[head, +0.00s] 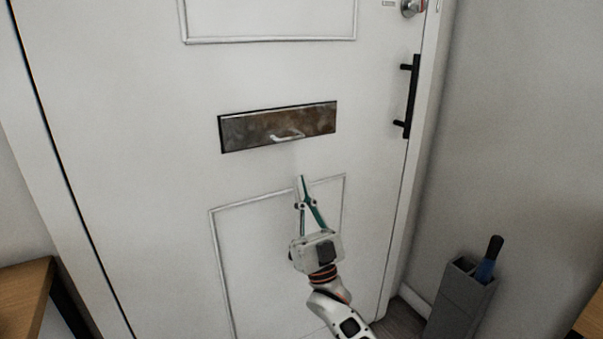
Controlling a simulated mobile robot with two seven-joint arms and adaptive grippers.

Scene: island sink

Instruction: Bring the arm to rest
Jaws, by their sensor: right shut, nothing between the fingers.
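My right gripper (301,181) is in the lower middle of the head view, in front of a white door. Its fingers point up and meet at the tips, with nothing between them. The fingertips appear just below a brown metal letter plate (245,133) with a small pale handle (288,137). I cannot tell whether the tips touch the door. My right arm comes in from the bottom edge. My left gripper is not in view.
The white door (130,120) fills most of the view, with a black bar handle (408,97) and a round lock (411,7) at its right. A grey holder (458,305) with a dark umbrella-like item (489,260) stands at lower right. A wooden table (25,295) is at lower left.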

